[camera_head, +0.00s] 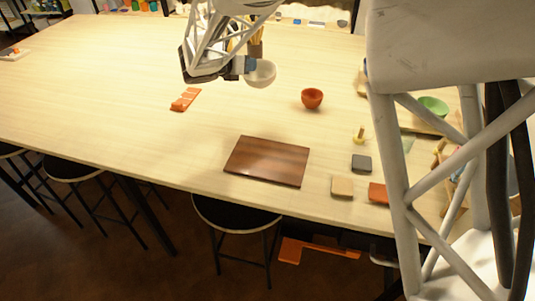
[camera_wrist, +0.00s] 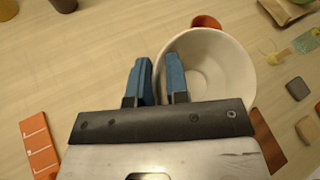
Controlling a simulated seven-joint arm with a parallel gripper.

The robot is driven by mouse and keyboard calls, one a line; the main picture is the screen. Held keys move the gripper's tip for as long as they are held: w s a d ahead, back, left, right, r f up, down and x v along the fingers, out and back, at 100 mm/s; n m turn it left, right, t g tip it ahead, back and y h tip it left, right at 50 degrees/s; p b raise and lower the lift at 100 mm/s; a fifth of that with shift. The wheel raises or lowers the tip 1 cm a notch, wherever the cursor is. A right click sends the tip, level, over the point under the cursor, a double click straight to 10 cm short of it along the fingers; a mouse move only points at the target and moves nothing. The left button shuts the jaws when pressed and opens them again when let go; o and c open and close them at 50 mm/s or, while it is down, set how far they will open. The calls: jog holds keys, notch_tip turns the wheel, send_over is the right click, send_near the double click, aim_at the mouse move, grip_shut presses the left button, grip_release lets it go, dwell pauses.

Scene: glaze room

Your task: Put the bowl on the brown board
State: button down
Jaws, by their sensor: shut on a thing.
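A white bowl (camera_head: 262,74) hangs above the table in the head view; it fills the upper middle of the wrist view (camera_wrist: 215,75). My gripper (camera_head: 248,66) is shut on the bowl's left rim, with one blue finger inside and one outside in the wrist view (camera_wrist: 158,78). The brown board (camera_head: 268,161) lies flat and bare near the table's front edge, in front of the bowl and apart from it. In the wrist view a strip of the board (camera_wrist: 268,140) shows, partly hidden behind my gripper and the bowl.
An orange-red bowl (camera_head: 312,98) stands right of my gripper. An orange piece (camera_head: 186,99) lies to the left. Small tiles, dark (camera_head: 361,163), beige (camera_head: 342,187) and orange (camera_head: 378,193), lie right of the board. A green bowl (camera_head: 433,106) is farther right. The table's left side is mostly clear.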

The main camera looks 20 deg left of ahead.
notch_tip(320, 180, up, 11)
jog(key=s+d+n+y, duration=0.1)
jog(key=s+d, duration=0.4)
jog(key=s, duration=0.5)
jog(key=s+d+n+y, duration=0.1)
jog(key=s+d+y, duration=0.1)
jog(key=s+d, duration=0.65)
jog(key=s+d+n+y, duration=0.1)
jog(key=s+d, duration=0.2)
jog(key=s, duration=1)
notch_tip(320, 180, down, 18)
jog(key=shift+f+g, duration=0.2)
jog(key=shift+g, duration=0.2)
jog(key=shift+w+a, duration=0.1)
jog(key=shift+w, duration=0.1)
send_over(254, 153)
jog(key=shift+w+f, duration=0.1)
jog(key=shift+f, duration=0.65)
jog(key=shift+f, duration=1.75)
